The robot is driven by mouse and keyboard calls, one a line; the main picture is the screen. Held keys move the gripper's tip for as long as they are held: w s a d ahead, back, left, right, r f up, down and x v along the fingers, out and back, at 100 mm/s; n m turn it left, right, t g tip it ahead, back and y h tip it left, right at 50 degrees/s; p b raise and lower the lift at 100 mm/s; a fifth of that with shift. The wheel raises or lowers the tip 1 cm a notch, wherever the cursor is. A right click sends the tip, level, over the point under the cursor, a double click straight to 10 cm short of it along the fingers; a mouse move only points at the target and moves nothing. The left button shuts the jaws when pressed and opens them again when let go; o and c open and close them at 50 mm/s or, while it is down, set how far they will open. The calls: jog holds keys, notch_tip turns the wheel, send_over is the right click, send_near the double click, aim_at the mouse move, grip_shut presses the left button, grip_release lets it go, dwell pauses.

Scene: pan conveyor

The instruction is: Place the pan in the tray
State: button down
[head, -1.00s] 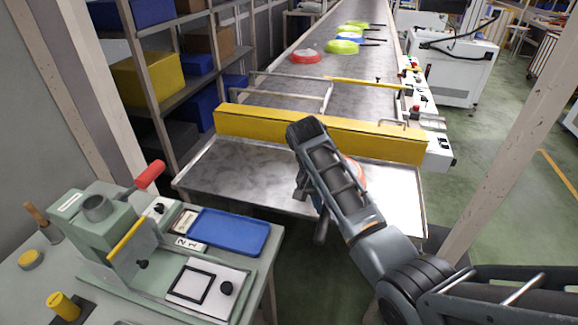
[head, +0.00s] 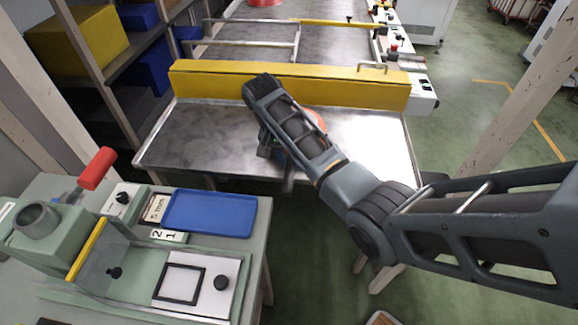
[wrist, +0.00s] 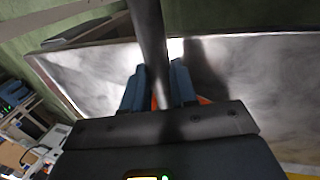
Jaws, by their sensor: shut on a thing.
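A red-orange pan (head: 317,122) is at the metal end plate of the conveyor, mostly hidden behind my arm in the head view. In the wrist view my gripper (wrist: 159,88) is shut on the pan's dark handle (wrist: 149,35), which runs up between the two blue fingers. A bit of orange (wrist: 204,100) shows just beyond the fingers. In the head view the gripper is largely hidden by my arm. The blue tray (head: 210,213) lies empty on the green-grey bench, left of my arm.
A press machine with a red handle (head: 97,168) stands on the bench left of the tray. A yellow barrier (head: 290,86) crosses the conveyor behind the end plate (head: 190,135). A wooden post (head: 520,85) stands at right.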

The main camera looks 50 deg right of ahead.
jog(key=shift+f, duration=1.65)
jog(key=c, duration=0.9)
grip_release()
jog(key=shift+p+v, duration=1.6)
jog(key=shift+v, duration=4.4)
